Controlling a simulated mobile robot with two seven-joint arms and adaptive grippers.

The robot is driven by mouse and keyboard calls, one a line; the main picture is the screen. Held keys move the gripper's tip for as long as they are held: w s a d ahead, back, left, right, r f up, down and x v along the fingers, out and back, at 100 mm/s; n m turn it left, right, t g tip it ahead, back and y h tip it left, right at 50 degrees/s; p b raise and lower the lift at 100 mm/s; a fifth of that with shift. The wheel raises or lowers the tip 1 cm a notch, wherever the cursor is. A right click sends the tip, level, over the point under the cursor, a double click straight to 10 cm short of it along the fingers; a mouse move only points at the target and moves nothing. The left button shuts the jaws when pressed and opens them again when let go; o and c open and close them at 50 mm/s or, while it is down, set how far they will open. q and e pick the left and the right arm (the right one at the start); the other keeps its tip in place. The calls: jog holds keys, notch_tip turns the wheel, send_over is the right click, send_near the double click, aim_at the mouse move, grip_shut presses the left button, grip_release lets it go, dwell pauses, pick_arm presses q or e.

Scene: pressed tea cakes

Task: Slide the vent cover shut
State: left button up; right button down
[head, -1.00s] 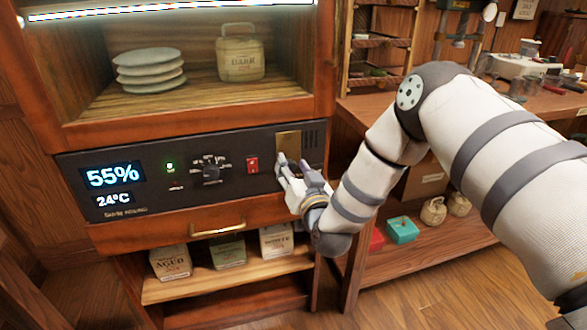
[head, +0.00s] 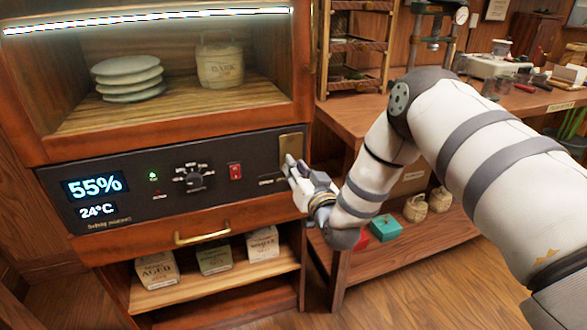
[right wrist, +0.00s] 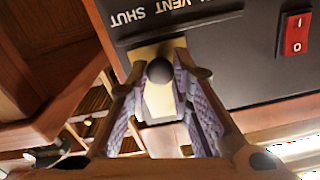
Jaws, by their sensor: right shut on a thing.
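The vent cover (head: 291,147) is a brass plate at the right end of the dark control panel (head: 130,205). No vent slots show beside it now. In the right wrist view, the cover (right wrist: 148,52) carries a round dark knob (right wrist: 159,71). My right gripper (head: 290,168) is at the cover's lower part, its fingers closed around the knob. The fingers (right wrist: 160,85) show on both sides of the knob in the right wrist view. Upside-down "VENT SHUT" lettering is on the panel by the cover. My left gripper is not in view.
A red switch (head: 235,171) and a dial (head: 194,178) are on the panel left of the cover. A drawer with a brass handle (head: 202,235) is below. A wooden workbench (head: 350,110) stands close to the right.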

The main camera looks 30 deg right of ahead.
jog(key=c, duration=1.4)
grip_release()
jog(key=shift+s+d, duration=0.1)
jog(key=shift+d, duration=0.15)
jog(key=shift+a, duration=0.1)
jog(key=v, duration=1.2)
